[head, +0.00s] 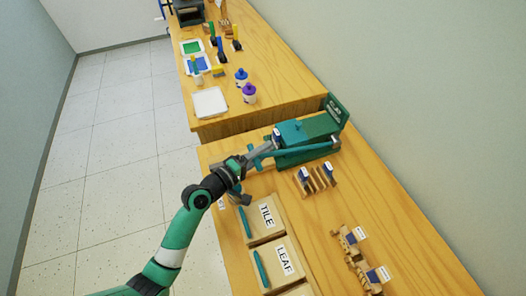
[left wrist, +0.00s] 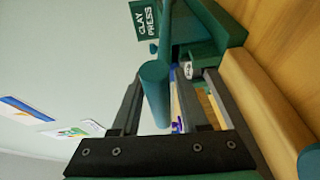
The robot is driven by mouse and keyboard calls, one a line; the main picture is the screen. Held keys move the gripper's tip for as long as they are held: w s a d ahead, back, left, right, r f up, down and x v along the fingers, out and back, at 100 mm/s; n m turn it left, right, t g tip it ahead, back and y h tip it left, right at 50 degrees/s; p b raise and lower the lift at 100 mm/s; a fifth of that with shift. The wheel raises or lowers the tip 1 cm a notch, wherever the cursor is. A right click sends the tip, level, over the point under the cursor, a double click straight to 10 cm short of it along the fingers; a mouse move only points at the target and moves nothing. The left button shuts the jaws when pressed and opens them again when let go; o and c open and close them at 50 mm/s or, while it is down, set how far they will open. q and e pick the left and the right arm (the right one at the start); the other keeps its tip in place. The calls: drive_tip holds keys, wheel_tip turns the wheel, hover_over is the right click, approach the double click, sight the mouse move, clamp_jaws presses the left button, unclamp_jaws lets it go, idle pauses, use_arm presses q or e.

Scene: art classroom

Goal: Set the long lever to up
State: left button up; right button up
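The green clay press (head: 305,134) stands at the far end of the near table, with a sign reading CLAY PRESS (left wrist: 146,20) in the left wrist view. Its long teal lever (head: 310,149) runs along the near side of the press, lying low and roughly level. My left gripper (head: 262,153) is at the lever's left end. In the left wrist view, the lever's round teal handle (left wrist: 155,92) lies between the spread fingers of my left gripper (left wrist: 165,100). I see no clear clamping on it. My right gripper is not in view.
Boxes marked TILE (head: 262,222) and LEAF (head: 270,262) lie nearer on the table. Wooden racks (head: 318,180) and small wooden pieces (head: 355,255) are to the right. A far table holds a white tray (head: 210,103) and bottles (head: 249,92). The floor at left is clear.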

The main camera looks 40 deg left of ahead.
use_arm(q)
clamp_jaws()
drive_tip(key=shift+r, duration=0.15)
idle(1.0)
